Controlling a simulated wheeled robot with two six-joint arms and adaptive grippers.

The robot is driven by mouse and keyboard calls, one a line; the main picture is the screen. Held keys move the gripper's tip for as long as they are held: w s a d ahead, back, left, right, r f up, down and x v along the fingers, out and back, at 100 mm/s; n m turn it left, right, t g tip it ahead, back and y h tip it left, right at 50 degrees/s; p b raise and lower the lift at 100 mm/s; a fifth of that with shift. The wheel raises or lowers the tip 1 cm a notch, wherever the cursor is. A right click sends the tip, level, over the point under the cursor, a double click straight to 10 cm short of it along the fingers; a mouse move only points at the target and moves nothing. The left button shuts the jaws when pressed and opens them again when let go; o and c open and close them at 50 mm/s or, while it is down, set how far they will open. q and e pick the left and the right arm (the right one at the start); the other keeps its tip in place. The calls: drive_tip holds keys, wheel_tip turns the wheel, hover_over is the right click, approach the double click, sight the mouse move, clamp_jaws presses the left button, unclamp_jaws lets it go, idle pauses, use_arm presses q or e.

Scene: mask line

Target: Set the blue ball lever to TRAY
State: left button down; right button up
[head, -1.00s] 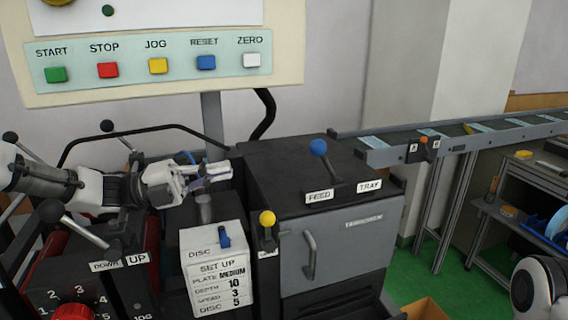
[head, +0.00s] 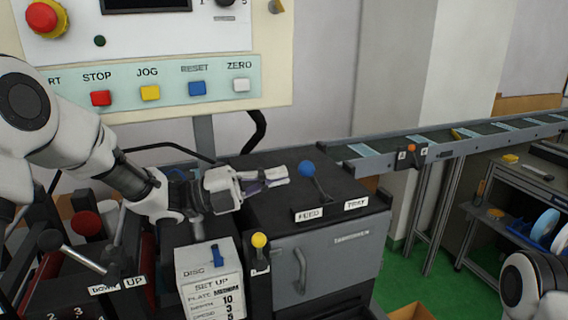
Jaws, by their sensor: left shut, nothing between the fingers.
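The blue ball lever (head: 307,169) stands on top of the dark machine housing, its rod sloping down to the right to its base. The FEED label (head: 309,214) is at the front left of its base and the TRAY label (head: 356,203) at the front right. The ball leans to the left, on the FEED side. My left gripper (head: 282,175) is shut and empty, its fingertips just left of the blue ball, pointing right. A small gap seems to show between them. My right gripper is out of view; only part of my right arm shows at the lower right.
A yellow ball lever (head: 259,241) stands at the housing's front left, beside the white SET UP card (head: 212,284). The button panel (head: 170,90) hangs above. A conveyor (head: 450,145) runs off to the right.

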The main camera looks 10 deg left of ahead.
use_arm(q)
drive_tip(key=shift+x, duration=0.9)
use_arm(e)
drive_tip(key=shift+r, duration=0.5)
use_arm(q)
drive_tip(key=shift+r+p, duration=0.15)
drive_tip(key=shift+p, duration=0.15)
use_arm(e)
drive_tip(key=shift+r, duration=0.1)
